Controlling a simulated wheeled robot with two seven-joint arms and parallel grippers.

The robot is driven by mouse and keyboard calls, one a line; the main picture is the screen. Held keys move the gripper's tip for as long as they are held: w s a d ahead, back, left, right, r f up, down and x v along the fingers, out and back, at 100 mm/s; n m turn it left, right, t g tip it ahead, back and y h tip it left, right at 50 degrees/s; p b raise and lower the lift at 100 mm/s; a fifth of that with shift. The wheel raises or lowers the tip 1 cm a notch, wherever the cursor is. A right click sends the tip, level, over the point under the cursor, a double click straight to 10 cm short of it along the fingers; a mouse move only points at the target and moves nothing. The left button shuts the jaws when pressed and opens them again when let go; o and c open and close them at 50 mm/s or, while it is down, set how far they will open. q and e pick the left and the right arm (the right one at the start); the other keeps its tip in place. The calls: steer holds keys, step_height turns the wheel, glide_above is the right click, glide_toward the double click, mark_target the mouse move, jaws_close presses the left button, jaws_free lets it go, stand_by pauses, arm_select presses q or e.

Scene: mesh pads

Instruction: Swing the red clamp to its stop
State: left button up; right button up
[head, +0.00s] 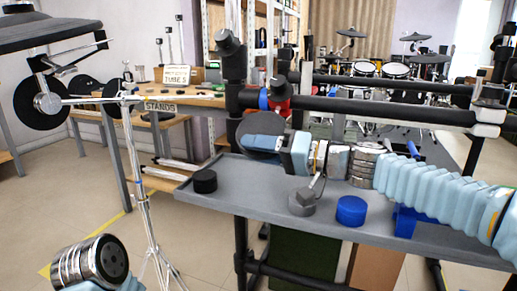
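The red clamp (281,90) sits on the dark rack bar near the upright post, at the middle of the head view. A blue ring or collar (263,99) is just left of it. My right gripper (288,145) is just below the red clamp, at the end of the pale blue arm from the right. Its fingers are hidden or merge with a dark rounded pad (262,124), so I cannot tell their opening or any contact. Of my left arm only a link shows at the bottom left; its gripper is out of view.
A grey table (255,200) carries a black puck (204,181), a grey knob-like part (302,202) and a blue cylinder (351,210). A chrome stand (143,190) rises at the left. A post (230,75) and rack bar (385,110) stand behind the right arm.

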jaws_close()
steer(key=shift+r, duration=0.1)
steer(key=shift+s+r+m+p, duration=0.15)
steer(key=shift+r+m+p, duration=0.15)
steer(key=shift+r+p, duration=0.15)
steer(key=r+m+p, duration=0.2)
steer(key=r+p, duration=0.1)
steer(key=r, duration=0.1)
steer(key=r+m+p, duration=0.3)
steer(key=r+p, duration=0.1)
steer(key=r, duration=0.1)
steer(key=shift+s+a+r, duration=0.1)
steer(key=shift+s, duration=0.1)
steer(key=shift+w+r+m+p, duration=0.2)
steer(key=shift+r+m+p, duration=0.4)
steer(key=shift+p, duration=0.2)
steer(key=shift+w+r+m+p, duration=0.15)
steer(key=shift+r+m+p, duration=0.4)
steer(key=shift+p, duration=0.2)
steer(key=shift+d+r, duration=0.1)
steer(key=shift+d, duration=0.1)
